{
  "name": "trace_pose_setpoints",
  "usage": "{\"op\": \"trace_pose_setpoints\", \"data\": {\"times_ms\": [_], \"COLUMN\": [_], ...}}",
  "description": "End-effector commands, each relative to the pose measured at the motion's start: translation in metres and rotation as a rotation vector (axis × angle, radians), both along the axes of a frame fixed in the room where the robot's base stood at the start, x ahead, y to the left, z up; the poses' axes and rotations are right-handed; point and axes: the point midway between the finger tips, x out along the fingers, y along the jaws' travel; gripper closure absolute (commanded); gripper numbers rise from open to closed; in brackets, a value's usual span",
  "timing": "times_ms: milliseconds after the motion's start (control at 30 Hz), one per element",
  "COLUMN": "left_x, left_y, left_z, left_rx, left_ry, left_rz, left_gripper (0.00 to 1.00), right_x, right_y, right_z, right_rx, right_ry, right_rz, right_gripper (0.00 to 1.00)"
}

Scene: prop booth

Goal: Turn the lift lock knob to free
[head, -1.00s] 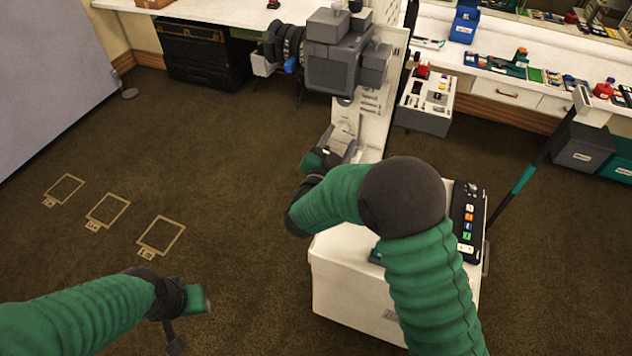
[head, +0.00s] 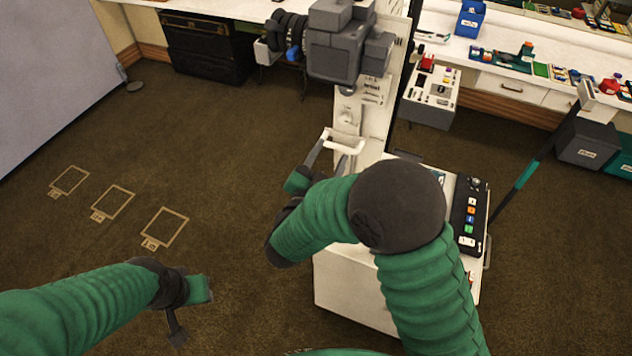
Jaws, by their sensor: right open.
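The white cart body (head: 350,290) stands below, partly behind my right arm, with a black button panel (head: 467,215) on top. A grey boxy machine head (head: 337,50) is above the dial. A grey box with a white top (head: 430,98) stands behind. Floor at left is clear.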

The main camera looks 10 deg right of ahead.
Motion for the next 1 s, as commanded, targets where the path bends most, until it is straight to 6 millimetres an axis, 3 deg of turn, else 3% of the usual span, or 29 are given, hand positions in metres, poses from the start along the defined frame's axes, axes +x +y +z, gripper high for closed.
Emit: {"op": "trace_pose_setpoints", "data": {"times_ms": [1000], "left_x": [0.0], "left_y": [0.0], "left_z": [-0.007], "left_rx": [0.0], "left_ry": [0.0], "left_rz": [0.0], "left_gripper": [0.64], "right_x": [-0.069], "right_y": [0.043], "right_z": [0.0], "right_rx": [0.0], "right_ry": [0.001], "right_rz": [0.0], "right_gripper": [0.51]}}
